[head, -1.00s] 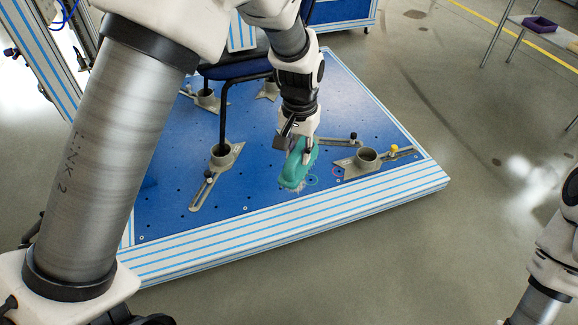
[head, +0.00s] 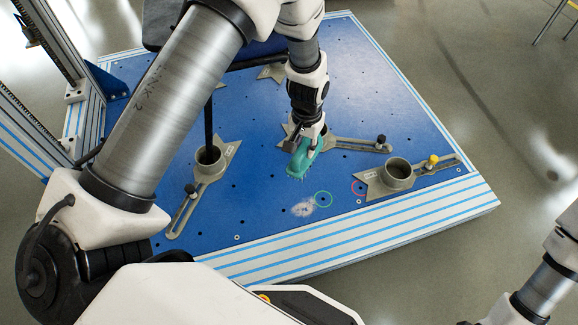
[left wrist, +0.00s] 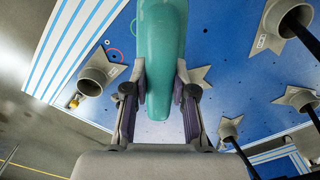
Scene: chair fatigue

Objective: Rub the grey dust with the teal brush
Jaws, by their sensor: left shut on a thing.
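The teal brush (head: 303,158) is held by my left gripper (head: 312,142) over the blue plate, bristles down in the head view. In the left wrist view the brush (left wrist: 162,60) sits between both fingers, which are shut on it. The brush is apart from the dust in the picture. Whether the bristles touch the plate is unclear. The dust is not discernible in the left wrist view. My right gripper is out of view.
The blue plate (head: 262,208) has a striped front edge (head: 360,237). Another clamp (head: 208,156) stands to the left, holding a black chair leg. Bare plate surrounds the dust.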

